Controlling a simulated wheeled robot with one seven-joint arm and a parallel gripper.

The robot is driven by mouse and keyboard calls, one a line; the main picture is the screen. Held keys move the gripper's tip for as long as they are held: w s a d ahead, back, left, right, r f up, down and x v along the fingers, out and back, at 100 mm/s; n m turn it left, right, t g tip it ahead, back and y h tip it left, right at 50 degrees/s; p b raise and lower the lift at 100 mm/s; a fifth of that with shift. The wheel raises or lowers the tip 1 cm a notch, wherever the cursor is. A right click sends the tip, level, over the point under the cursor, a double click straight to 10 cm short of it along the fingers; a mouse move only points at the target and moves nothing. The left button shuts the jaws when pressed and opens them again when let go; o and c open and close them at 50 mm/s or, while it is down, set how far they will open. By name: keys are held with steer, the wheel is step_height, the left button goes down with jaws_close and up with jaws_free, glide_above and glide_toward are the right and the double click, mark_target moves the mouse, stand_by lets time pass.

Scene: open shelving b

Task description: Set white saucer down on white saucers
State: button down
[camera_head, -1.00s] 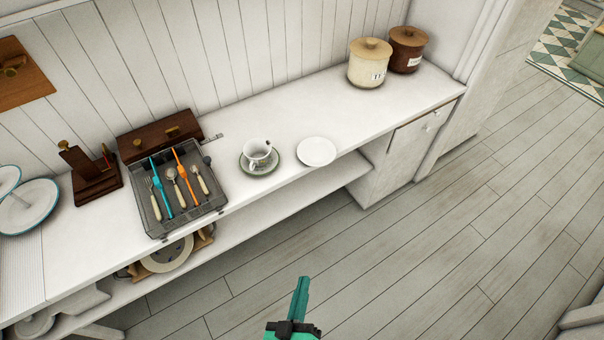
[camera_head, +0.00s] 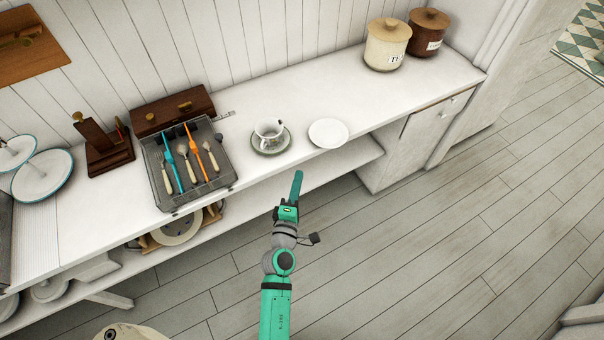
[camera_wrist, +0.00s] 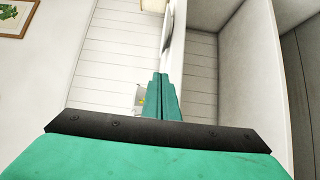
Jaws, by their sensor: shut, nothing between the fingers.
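A white saucer (camera_head: 328,133) lies flat on the white counter, near its front edge. Left of it a white cup (camera_head: 268,131) stands on another saucer with a greenish rim (camera_head: 271,142). My gripper (camera_head: 297,175) is shut and empty, in front of the counter edge and below the white saucer in the head view. The closed green fingers also show in the wrist view (camera_wrist: 161,92), with no saucer recognisable there. I cannot tell whether the white saucer is one piece or a stack.
A grey cutlery tray (camera_head: 188,165) and a dark wooden box (camera_head: 172,111) stand to the left. A tiered plate stand (camera_head: 42,175) is at far left. Cream (camera_head: 387,45) and brown (camera_head: 427,36) canisters stand at the back right. The counter between saucer and canisters is clear.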

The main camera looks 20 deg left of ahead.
glide_toward(314, 144)
steer(key=w+a, duration=0.2)
steer(key=a, duration=0.1)
steer(key=shift+w, duration=0.2)
steer(key=w, duration=0.1)
steer(key=w+d, duration=0.1)
steer(key=shift+w+d, duration=0.25)
steer(key=shift+w, duration=0.1)
steer(key=shift+w+d, duration=0.3)
steer(key=shift+w, duration=0.15)
steer(key=shift+a, duration=0.15)
